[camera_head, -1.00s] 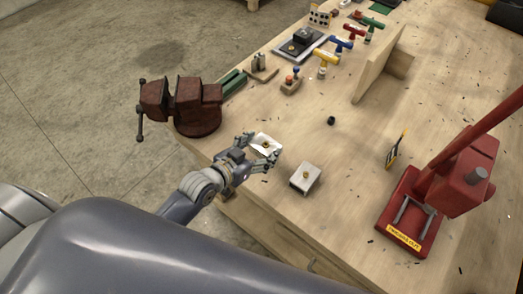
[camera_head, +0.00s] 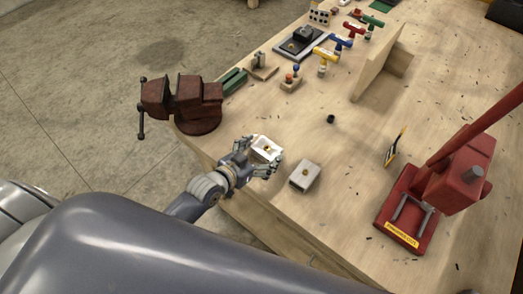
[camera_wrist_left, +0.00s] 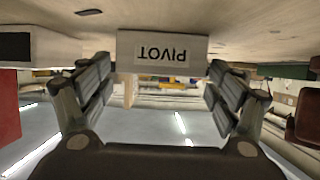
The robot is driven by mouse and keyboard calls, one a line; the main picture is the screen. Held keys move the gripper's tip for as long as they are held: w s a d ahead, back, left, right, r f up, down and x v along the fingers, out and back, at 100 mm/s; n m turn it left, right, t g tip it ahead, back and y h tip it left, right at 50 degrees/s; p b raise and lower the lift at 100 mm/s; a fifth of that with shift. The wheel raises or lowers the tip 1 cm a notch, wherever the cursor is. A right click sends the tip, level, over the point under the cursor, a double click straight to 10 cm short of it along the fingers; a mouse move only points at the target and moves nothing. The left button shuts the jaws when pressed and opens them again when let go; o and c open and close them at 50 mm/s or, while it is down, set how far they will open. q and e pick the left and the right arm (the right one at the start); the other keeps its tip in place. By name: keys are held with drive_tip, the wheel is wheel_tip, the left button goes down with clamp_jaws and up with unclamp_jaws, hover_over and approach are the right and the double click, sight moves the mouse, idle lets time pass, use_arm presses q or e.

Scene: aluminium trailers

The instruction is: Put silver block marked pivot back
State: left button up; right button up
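The silver block marked PIVOT (camera_head: 267,149) sits on the wooden bench near its front edge, with a brass-coloured knob on top. In the left wrist view, the face of the PIVOT block (camera_wrist_left: 163,52) shows its label upside down. My left gripper (camera_head: 266,160) is at the block's near side. In the left wrist view, the fingers of my left gripper (camera_wrist_left: 160,78) are spread apart, with the block between and just beyond their tips. Narrow gaps show beside it, so I see no grip. My right gripper is not in view.
A second silver block (camera_head: 305,177) stands close to the right of the gripper. A red-brown vise (camera_head: 190,104) is at the bench's left corner. A red press (camera_head: 440,195) stands at the right. The middle bench is mostly clear.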

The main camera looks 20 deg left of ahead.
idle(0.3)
use_arm(q)
drive_tip(key=shift+r, duration=0.2)
drive_tip(key=b+v, duration=0.2)
drive_tip(key=v, duration=1)
drive_tip(key=s+a+f+n+g+y, duration=0.1)
drive_tip(key=s+a+f+g, duration=0.1)
drive_tip(key=f, duration=0.7)
drive_tip(key=s+a+f+g+y, duration=0.1)
drive_tip(key=s+a+f, duration=0.15)
drive_tip(key=f, duration=0.65)
drive_tip(key=s+a+f+n+g+y, duration=0.1)
drive_tip(key=s+a+f+g, duration=0.15)
drive_tip(key=f, duration=0.65)
drive_tip(key=s+d+f+g, duration=0.1)
drive_tip(key=s+f+g, duration=0.2)
drive_tip(key=s+f, duration=0.6)
drive_tip(key=s+d+f+g+y, duration=0.1)
drive_tip(key=s+d+f+g, duration=0.1)
drive_tip(key=s+f, duration=0.8)
drive_tip(key=s+g, duration=0.1)
drive_tip(key=s, duration=0.3)
drive_tip(key=shift+s+y, duration=0.3)
drive_tip(key=shift+s, duration=0.1)
